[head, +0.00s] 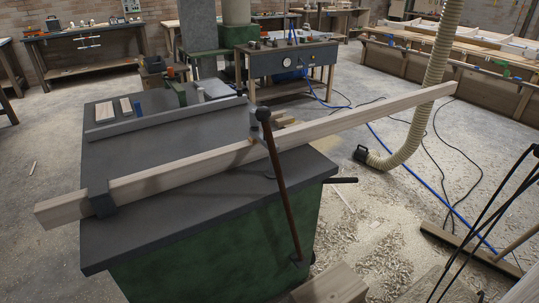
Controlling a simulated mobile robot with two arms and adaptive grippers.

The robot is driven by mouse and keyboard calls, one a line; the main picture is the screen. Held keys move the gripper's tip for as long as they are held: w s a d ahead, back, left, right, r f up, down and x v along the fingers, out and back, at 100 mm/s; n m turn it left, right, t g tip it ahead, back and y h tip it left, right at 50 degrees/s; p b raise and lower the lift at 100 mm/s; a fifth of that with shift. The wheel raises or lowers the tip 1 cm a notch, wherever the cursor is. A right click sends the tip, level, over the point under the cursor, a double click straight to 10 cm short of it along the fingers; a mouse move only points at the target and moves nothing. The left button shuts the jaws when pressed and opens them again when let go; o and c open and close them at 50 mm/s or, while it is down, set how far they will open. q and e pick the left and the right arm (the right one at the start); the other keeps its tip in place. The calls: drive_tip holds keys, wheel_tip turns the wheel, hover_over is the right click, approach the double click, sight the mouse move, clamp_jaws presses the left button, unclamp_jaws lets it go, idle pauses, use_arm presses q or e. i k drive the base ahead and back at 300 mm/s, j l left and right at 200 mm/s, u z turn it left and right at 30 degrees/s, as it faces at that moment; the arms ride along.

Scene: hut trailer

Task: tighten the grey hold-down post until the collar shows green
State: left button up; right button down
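A long pale beam (200,175) lies diagonally across the grey top (190,215) of a green machine and overhangs it at both ends. A dark grey block (101,199) sits against the beam near its left end. A brown rod (280,185) with a dark round knob (263,114) at its top stands tilted at the machine's right side, crossing in front of the beam. I cannot tell which of these fittings is the grey hold-down post. No green collar can be made out. Neither of my grippers is in view.
A grey fence (165,120) and small wood pieces (104,111) lie on the machine top. A cream hose (440,80), a blue hose (410,160) and dark cables cross the shavings-strewn floor at right. A wooden block (333,286) stands at the bottom. Workbenches line the back.

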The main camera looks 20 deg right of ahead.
sight(254, 122)
drive_tip(key=i+j+z, duration=0.15)
drive_tip(key=i+j, duration=0.15)
drive_tip(key=i+j+z, duration=0.15)
drive_tip(key=i+j, duration=0.15)
drive_tip(key=j, duration=0.15)
drive_tip(key=i+j+z, duration=0.15)
drive_tip(key=j, duration=0.25)
drive_tip(key=i, duration=0.1)
